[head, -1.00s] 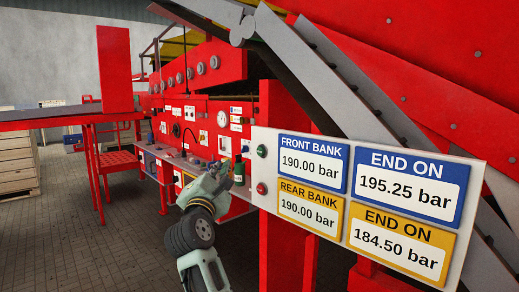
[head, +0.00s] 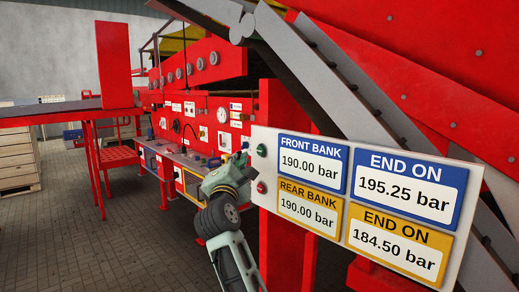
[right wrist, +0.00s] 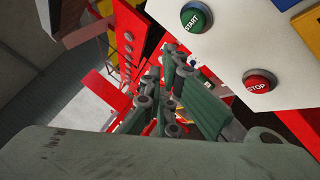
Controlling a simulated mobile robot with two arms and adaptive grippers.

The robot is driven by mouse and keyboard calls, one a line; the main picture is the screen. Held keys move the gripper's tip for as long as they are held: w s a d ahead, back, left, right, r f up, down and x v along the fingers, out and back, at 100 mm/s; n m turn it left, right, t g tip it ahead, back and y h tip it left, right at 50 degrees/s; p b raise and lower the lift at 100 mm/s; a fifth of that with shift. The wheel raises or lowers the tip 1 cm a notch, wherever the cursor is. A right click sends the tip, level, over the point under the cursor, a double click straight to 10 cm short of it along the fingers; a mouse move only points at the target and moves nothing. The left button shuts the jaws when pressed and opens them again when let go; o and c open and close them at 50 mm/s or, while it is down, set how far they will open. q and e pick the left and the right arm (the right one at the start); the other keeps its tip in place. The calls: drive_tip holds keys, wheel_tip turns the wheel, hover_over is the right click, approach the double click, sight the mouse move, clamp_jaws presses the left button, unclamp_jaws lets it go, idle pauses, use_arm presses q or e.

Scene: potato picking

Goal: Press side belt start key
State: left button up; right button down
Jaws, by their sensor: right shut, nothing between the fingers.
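The green start key (head: 262,151) sits at the upper left edge of the white panel (head: 390,262), above the red stop key (head: 262,188). In the right wrist view the start key (right wrist: 195,18), labelled START, is at the top, and the stop key (right wrist: 259,81), labelled STOP, is at the right. My right gripper (head: 243,158) is shut and empty, just left of the start key. A gap to the key shows in the right wrist view, where the gripper fingers (right wrist: 181,68) point away below and left of it. My left gripper is not in view.
The panel also carries blue and yellow pressure labels (head: 405,190). A red machine front (head: 215,112) with gauges and knobs stands behind my right arm. A red table (head: 60,117) and wooden crates (head: 15,162) are at the left. The floor (head: 100,250) at lower left is clear.

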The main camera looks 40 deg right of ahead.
drive_tip(key=shift+w+d, duration=0.15)
drive_tip(key=shift+d, duration=1.35)
idle(0.3)
drive_tip(key=shift+d, duration=0.4)
drive_tip(key=shift+d, duration=0.45)
idle(0.6)
drive_tip(key=shift+a, duration=0.85)
drive_tip(key=shift+s+a+b, duration=0.15)
drive_tip(key=shift+a+b, duration=0.15)
drive_tip(key=shift+a, duration=0.95)
drive_tip(key=shift+s+a+b, duration=0.1)
drive_tip(key=shift+a+b, duration=0.2)
drive_tip(key=shift+a, duration=0.95)
